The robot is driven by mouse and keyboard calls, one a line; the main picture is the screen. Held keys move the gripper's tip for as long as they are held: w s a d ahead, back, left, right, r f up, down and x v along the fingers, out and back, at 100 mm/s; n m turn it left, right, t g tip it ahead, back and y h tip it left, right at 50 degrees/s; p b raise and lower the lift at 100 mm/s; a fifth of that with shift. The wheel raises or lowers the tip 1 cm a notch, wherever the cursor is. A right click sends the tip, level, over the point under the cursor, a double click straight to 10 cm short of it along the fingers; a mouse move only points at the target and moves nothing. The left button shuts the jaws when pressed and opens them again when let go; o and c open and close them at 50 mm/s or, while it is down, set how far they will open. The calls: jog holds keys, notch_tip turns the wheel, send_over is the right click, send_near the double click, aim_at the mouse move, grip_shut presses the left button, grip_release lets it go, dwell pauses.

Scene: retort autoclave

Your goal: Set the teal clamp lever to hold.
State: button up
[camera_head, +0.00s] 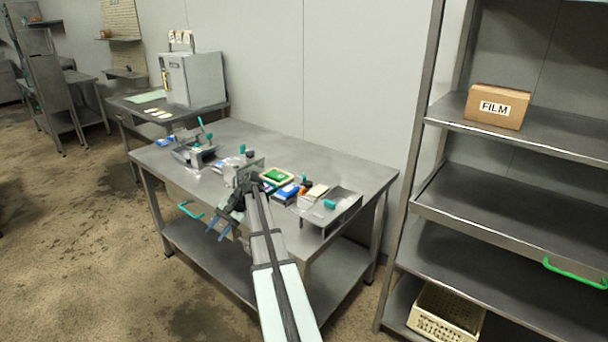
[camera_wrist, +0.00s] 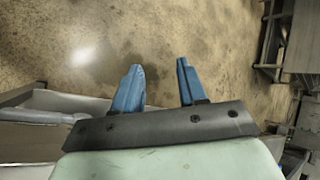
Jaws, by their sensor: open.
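A teal lever (camera_head: 202,125) sticks up, slightly tilted, from a grey metal fixture (camera_head: 197,153) at the left part of the steel table; it looks like the clamp lever. Any marking for its positions is too small to read. My gripper (camera_head: 217,231) is in front of the table's front edge, to the right of and nearer than the lever, not touching it. In the wrist view its two blue fingers (camera_wrist: 160,80) are apart with nothing between them, over the floor. The lever does not show in the wrist view.
The steel table (camera_head: 345,170) also bears a green-topped tray (camera_head: 277,176), blue packs and a metal stand with a teal part (camera_head: 330,204). A grey machine (camera_head: 193,78) stands behind left; a shelf rack stands right.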

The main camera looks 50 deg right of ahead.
jog(key=w+d+r+h, duration=0.1)
jog(key=d+r, duration=0.2)
jog(key=d, duration=0.3)
jog(key=w+d+r+h, duration=0.1)
jog(key=d+r, duration=0.3)
jog(key=d, duration=0.3)
notch_tip(320, 180, up, 10)
jog(key=f+n+g+h, duration=0.1)
jog(key=n+g+h, duration=0.1)
jog(key=g+h, duration=0.3)
send_over(304, 175)
jog(key=t, duration=0.1)
jog(key=shift+h, duration=0.4)
notch_tip(304, 175, down, 13)
jog(key=shift+a+r, duration=0.1)
grip_shut()
